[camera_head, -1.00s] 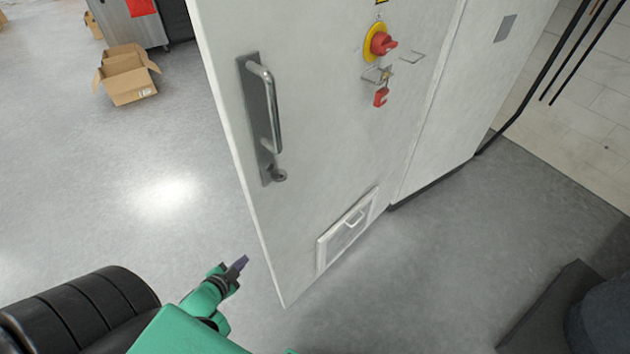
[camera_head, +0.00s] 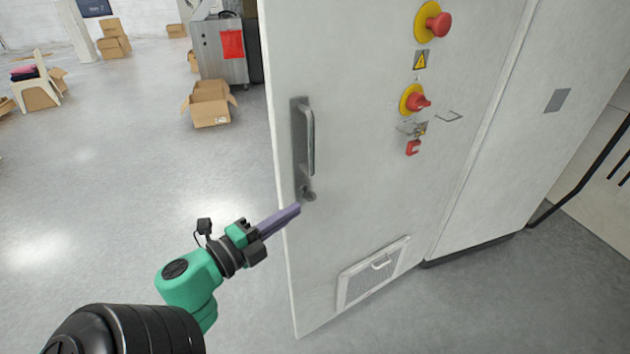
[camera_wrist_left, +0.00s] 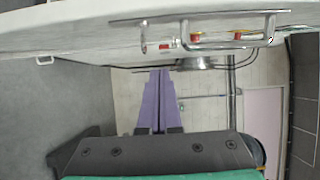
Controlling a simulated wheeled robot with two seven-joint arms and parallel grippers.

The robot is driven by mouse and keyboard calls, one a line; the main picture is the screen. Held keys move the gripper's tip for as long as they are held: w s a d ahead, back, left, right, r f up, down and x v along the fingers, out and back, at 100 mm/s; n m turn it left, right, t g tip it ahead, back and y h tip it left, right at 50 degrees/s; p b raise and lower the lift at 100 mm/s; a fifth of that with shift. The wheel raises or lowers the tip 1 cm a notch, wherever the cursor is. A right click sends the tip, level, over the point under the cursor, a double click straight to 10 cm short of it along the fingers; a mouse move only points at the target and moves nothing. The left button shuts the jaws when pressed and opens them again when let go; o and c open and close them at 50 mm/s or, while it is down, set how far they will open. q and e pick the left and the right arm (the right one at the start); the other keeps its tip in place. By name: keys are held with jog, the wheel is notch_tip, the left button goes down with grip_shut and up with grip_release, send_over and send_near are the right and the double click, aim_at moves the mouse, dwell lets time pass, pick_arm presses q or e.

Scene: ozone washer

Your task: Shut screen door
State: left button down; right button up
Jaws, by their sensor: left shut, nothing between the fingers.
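The door is a tall off-white panel (camera_head: 365,185) standing ajar in front of me in the head view. It has a metal pull handle (camera_head: 308,140) near its left edge. In the left wrist view, the door's pale face (camera_wrist_left: 80,35) fills the top, with the handle (camera_wrist_left: 215,17) across it. My left gripper (camera_head: 297,208) is shut and empty, its purple fingers overlapping the door's left edge just below the handle. I cannot tell whether they touch it. Its closed fingers (camera_wrist_left: 160,75) also show in the left wrist view. My right gripper is not in view.
Red and yellow knobs (camera_head: 413,100) and a small vent (camera_head: 372,272) are on the door. A white cabinet wall (camera_head: 530,130) stands to its right. Open grey floor (camera_head: 130,190) lies left, with cardboard boxes (camera_head: 210,105) and a metal cabinet (camera_head: 222,55) farther back.

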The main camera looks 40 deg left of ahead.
aim_at(314, 181)
pick_arm(q)
jog(key=w+p, duration=0.1)
jog(key=w, duration=0.2)
jog(key=w+a+p, duration=0.1)
jog(key=w, duration=0.3)
jog(key=w+p, duration=0.2)
jog(key=w, duration=0.2)
jog(key=shift+a+r, duration=0.2)
jog(key=shift+a, duration=0.1)
jog(key=shift+w+a+f, duration=0.1)
jog(key=shift+a, duration=0.3)
